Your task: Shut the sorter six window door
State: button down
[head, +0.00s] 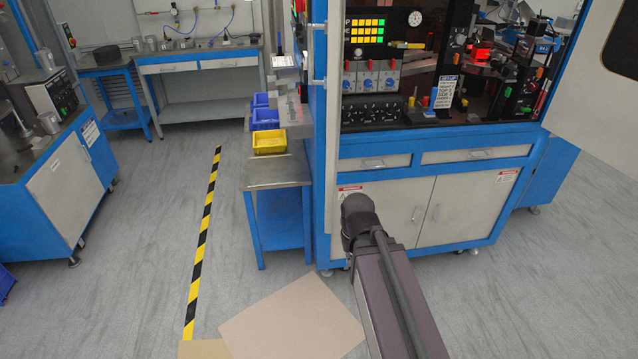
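The sorter (440,156) is a blue-framed cabinet with a dark, open working bay on top. At its right, a pale door panel (577,95) with a dark rounded window (622,42) stands swung open and runs out of the picture. At its left, a narrow pale upright panel (331,120) shows nearly edge-on; I cannot tell if it is another open door. No number marking a door is legible. My arm reaches up from the bottom, in front of the lower cupboards. My gripper is not visible.
A side table (277,172) with a yellow bin (269,142) and blue bins (265,118) adjoins the sorter's left. Cardboard (292,318) lies on the floor in front. A yellow-black floor stripe (204,235) runs left of it. Floor at lower right is clear.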

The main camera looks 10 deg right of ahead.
aim_at(334, 27)
jog(key=z, duration=0.7)
jog(key=k, duration=0.7)
jog(key=u, duration=0.7)
